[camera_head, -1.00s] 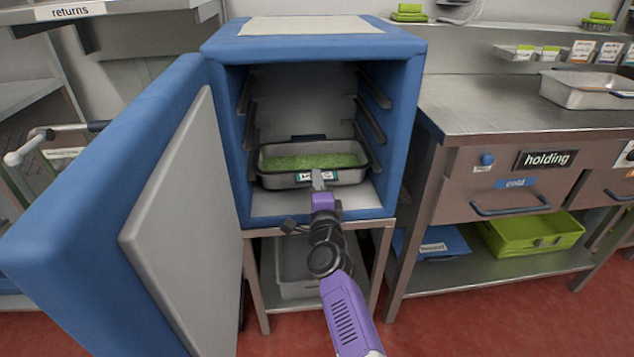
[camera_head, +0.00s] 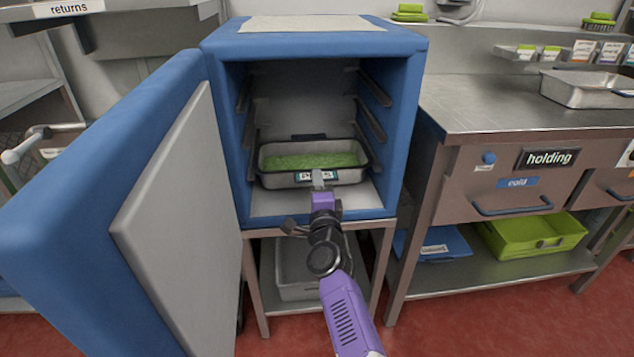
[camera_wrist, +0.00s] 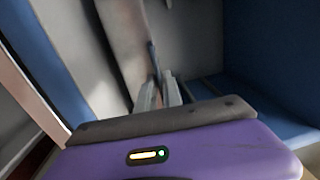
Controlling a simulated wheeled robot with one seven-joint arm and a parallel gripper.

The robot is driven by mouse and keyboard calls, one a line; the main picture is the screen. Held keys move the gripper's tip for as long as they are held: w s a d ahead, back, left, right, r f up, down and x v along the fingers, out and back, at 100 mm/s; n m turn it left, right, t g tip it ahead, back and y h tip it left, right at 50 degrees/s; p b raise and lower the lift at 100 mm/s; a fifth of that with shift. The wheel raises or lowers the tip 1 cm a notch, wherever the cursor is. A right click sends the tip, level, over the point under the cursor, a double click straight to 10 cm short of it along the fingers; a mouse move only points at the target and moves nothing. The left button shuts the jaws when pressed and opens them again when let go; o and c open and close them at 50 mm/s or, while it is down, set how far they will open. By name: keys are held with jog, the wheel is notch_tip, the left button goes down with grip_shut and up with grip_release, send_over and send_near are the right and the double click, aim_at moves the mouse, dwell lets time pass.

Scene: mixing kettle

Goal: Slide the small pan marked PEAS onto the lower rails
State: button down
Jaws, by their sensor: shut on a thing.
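The small pan (camera_head: 350,177) is a grey metal tray filled with green peas, inside the open blue cabinet (camera_head: 222,140). It sits low, near the cabinet floor and between the side walls, and looks level. Its front label (camera_head: 300,177) is partly covered by my fingers and too small to read. My gripper (camera_head: 318,180) is shut on the pan's front edge; it also shows in the wrist view (camera_wrist: 165,92). Rails show on the right wall (camera_head: 371,122) and left wall above the pan. I cannot tell whether the pan's edges rest on the lowest rails.
The cabinet's thick blue door (camera_head: 95,190) stands wide open at the left. A steel counter (camera_head: 500,115) with a holding drawer is at the right, with another pan (camera_head: 580,95) on it. The cabinet stands on a metal stand holding a grey bin (camera_head: 290,270).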

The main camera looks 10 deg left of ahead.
jog(key=shift+w+r+b, duration=0.1)
jog(key=shift+r+b, duration=0.05)
jog(key=shift+b, duration=0.15)
dwell(0.6)
jog(key=c, duration=1.4)
grip_release()
jog(key=shift+o, duration=1.2)
jog(key=shift+f, duration=0.45)
jog(key=shift+o, duration=1.1)
jog(key=shift+r, duration=0.1)
jog(key=shift+r, duration=0.1)
jog(key=shift+p+v, duration=0.9)
jog(key=shift+v, duration=0.1)
jog(key=shift+p+v, duration=1.65)
jog(key=shift+v, duration=0.9)
